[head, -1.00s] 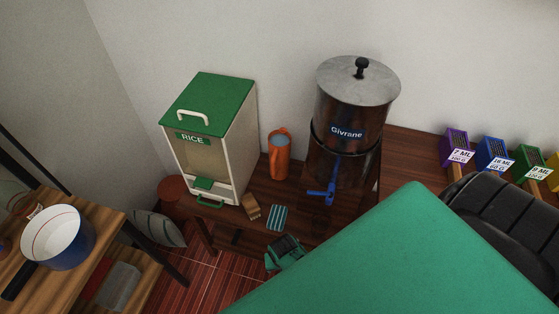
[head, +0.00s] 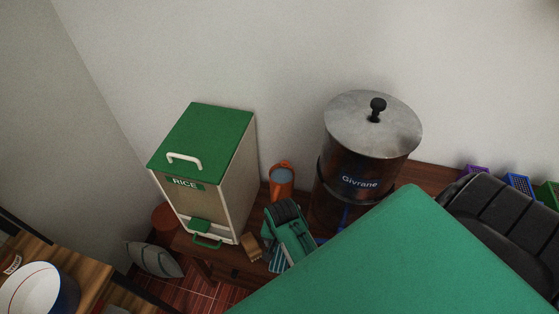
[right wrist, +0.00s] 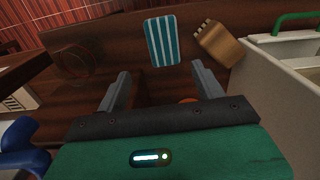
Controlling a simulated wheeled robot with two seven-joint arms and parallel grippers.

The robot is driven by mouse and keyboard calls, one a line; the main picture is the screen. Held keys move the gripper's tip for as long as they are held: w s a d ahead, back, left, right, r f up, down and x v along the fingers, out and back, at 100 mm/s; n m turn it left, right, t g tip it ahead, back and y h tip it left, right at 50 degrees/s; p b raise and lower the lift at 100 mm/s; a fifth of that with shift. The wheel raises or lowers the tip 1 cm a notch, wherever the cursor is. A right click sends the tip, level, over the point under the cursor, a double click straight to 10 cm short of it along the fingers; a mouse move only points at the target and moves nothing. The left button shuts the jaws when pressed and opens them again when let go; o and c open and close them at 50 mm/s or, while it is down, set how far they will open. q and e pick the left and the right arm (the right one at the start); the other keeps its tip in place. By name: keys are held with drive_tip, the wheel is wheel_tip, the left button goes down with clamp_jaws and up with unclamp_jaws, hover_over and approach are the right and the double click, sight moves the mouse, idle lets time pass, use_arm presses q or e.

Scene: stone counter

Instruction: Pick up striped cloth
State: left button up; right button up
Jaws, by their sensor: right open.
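The striped cloth (right wrist: 161,41), blue-green with white stripes, lies flat on the dark wooden counter, just beyond my right fingertips in the right wrist view. In the head view the cloth (head: 277,264) is mostly hidden under my green right gripper (head: 286,215). My right gripper (right wrist: 161,75) is open, its two grey fingers apart with nothing held between them. My left gripper is not in view.
A wooden brush-like block (right wrist: 219,44) lies close beside the cloth. The rice bin (head: 208,170) stands left, an orange mug (head: 282,180) behind, and the metal dispenser (head: 366,150) with its blue tap (right wrist: 22,145) right of the gripper.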

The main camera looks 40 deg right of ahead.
drive_tip(key=w+f, duration=0.1)
hover_over(280, 258)
drive_tip(key=f, duration=0.4)
drive_tip(key=shift+s+f+p, duration=0.3)
drive_tip(key=shift+w+d+f, duration=0.1)
drive_tip(key=shift+f, duration=0.5)
drive_tip(key=shift+w+d+f, duration=0.1)
drive_tip(key=shift+f, duration=0.7)
drive_tip(key=shift+a+f, duration=0.1)
drive_tip(key=shift+f, duration=0.15)
drive_tip(key=shift+f+p, duration=0.35)
drive_tip(key=shift+f, duration=0.05)
wheel_tip(280, 258, down, 3)
drive_tip(key=shift+w+f, duration=0.1)
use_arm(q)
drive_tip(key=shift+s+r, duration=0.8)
use_arm(e)
drive_tip(key=shift+a+f, duration=0.1)
drive_tip(key=shift+f, duration=0.25)
